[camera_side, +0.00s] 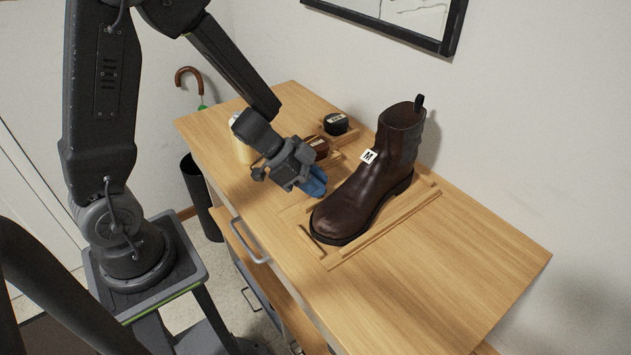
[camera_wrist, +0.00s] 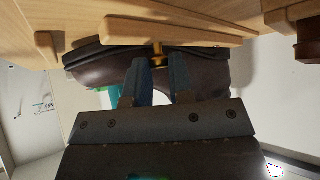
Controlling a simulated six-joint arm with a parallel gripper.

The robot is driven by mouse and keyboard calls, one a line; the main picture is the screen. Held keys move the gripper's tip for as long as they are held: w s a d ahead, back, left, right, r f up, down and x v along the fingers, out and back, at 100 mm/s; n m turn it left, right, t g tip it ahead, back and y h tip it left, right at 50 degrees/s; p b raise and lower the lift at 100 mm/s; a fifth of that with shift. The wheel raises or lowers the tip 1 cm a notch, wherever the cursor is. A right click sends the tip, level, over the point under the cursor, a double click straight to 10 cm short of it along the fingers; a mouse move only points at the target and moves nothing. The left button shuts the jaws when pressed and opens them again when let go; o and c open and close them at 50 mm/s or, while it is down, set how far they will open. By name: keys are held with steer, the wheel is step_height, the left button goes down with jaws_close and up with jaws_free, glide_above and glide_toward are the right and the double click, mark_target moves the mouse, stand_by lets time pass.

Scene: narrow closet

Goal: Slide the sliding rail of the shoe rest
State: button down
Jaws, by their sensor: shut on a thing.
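A dark brown boot (camera_side: 375,175) with a white "M" tag stands upright in a wooden shoe rest (camera_side: 392,225) on the table. My gripper (camera_side: 317,186), with blue fingers, is low at the boot's left side. In the wrist view, which looks inverted, the fingers of my gripper (camera_wrist: 157,68) are closed around a small brass knob (camera_wrist: 157,50). The knob sits on a wooden sliding rail (camera_wrist: 180,33) that runs along the boot (camera_wrist: 215,75). In the side view the gripper and boot hide the knob and most of this rail.
A pale cylinder (camera_side: 242,150) stands at the left edge. A drawer handle (camera_side: 250,243) projects from the front. The table's right end is clear.

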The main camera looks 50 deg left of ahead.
steer(key=shift+a, duration=0.9)
steer(key=c, duration=1.1)
jaws_free()
steer(key=shift+o, duration=0.2)
steer(key=shift+r, duration=0.1)
steer(key=v, duration=1.3)
steer(key=shift+s+a+r, duration=0.2)
steer(key=shift+s, duration=0.05)
